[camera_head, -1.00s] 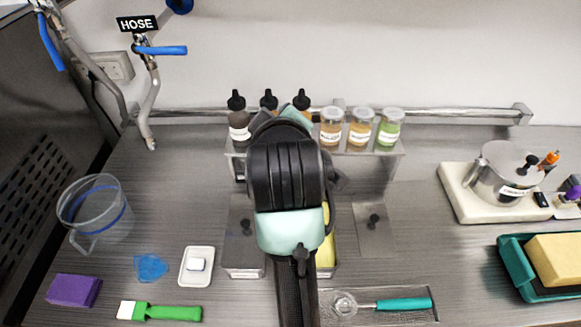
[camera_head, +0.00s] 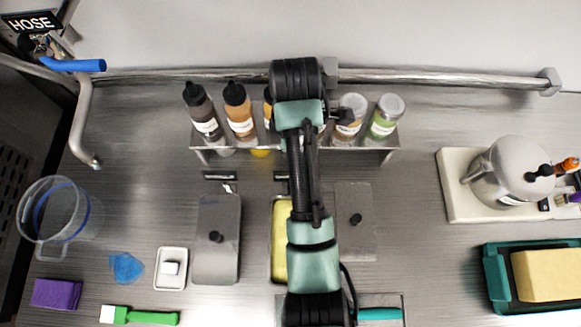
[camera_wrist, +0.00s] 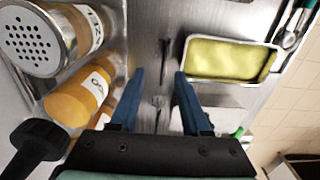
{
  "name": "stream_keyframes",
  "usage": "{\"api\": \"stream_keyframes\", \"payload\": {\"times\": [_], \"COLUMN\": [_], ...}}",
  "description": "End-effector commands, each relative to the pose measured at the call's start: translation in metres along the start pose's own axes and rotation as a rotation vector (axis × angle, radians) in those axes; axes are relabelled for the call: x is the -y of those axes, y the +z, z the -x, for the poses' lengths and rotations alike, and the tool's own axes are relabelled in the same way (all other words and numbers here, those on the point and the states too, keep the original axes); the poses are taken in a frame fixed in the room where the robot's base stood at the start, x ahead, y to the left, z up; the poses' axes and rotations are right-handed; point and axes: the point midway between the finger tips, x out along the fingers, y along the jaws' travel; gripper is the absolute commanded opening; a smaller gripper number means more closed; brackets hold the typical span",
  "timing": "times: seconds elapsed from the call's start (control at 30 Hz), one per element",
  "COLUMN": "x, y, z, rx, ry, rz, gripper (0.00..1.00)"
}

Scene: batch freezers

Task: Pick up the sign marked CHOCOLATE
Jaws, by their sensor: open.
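No lettering reading CHOCOLATE is legible. Two thin black sign-like strips stand behind the pans in the head view, a left one (camera_head: 220,175) and one partly beside my arm (camera_head: 283,176); their faces are hidden. In the wrist view two dark narrow shapes, one farther up (camera_wrist: 165,60) and one lower (camera_wrist: 158,102), are probably these strips, seen nearly edge-on. My gripper (camera_wrist: 160,75) is open, with its blue fingers apart and nothing held. The dark shapes appear in the gap between the fingers; how far below I cannot tell. In the head view my arm hides the gripper.
A rack (camera_head: 375,157) of bottles and jars stands at the back, close to my fingers' left in the wrist view. The yellow pan (camera_wrist: 232,60) is on their right. Lidded pans (camera_head: 216,240) (camera_head: 355,222) flank it. A metal pot (camera_head: 512,170) stands right.

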Motion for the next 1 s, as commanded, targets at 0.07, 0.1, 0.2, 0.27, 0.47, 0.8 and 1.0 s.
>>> {"api": "stream_keyframes", "payload": {"times": [0.07,0.1,0.2,0.27,0.47,0.8,1.0], "x": [0.0,0.0,0.001,0.001,0.0,0.006,0.004], "y": [0.0,-0.001,-0.001,-0.001,-0.001,-0.009,-0.008], "z": [-0.015,-0.021,-0.035,-0.046,-0.068,-0.102,-0.123], "rx": [0.0,0.0,-0.001,-0.001,0.0,0.0,0.0], "ry": [0.0,0.0,-0.003,-0.003,0.0,-0.003,0.001], "rz": [0.0,0.0,-0.001,-0.001,-0.002,-0.001,-0.001], "gripper": [0.47,0.47,0.47,0.47,0.47,0.47,0.47]}}
